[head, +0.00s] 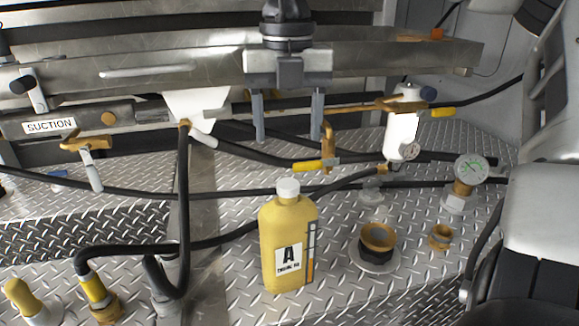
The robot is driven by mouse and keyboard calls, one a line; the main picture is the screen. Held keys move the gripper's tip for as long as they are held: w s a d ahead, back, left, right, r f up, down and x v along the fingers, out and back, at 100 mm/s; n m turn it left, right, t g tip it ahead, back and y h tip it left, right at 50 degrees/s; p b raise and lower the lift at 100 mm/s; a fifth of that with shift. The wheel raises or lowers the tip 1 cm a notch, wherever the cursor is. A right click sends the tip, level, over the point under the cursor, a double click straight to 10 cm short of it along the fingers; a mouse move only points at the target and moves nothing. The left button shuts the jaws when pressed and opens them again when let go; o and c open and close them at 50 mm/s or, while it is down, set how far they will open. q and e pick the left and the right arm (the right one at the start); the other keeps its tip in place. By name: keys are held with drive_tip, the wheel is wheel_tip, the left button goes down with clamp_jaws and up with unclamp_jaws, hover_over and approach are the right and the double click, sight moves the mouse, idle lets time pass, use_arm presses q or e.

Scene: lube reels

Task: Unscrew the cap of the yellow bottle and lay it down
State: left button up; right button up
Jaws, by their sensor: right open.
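The yellow bottle (285,245) stands upright on the diamond-plate deck, a little right of the picture's middle. It has a white label with a large "A" and a dark strip down its right side. Its white cap (288,189) sits on the neck at the top. My right gripper (288,140) is open and empty, with its two grey fingers pointing down and set wide apart. In the picture the fingertips are above the cap, clearly apart from it. My left gripper is not in view.
Black hoses cross the deck behind and left of the bottle. A brass-and-black fitting (377,248), a small brass fitting (440,237) and a gauge (470,170) stand to the right. A yellow-handled valve (316,164) is behind the bottle. Bare deck (225,285) shows left of it.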

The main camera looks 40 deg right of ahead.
sight(288, 183)
wheel_tip(288, 183, down, 9)
drive_tip(key=shift+p, duration=0.4)
drive_tip(key=shift+c, duration=0.3)
drive_tip(key=c, duration=0.9)
drive_tip(key=shift+n, duration=0.3)
drive_tip(key=shift+r, duration=0.15)
drive_tip(key=shift+r, duration=0.1)
drive_tip(key=shift+r+p, duration=1.25)
drive_tip(key=shift+r, duration=2.3)
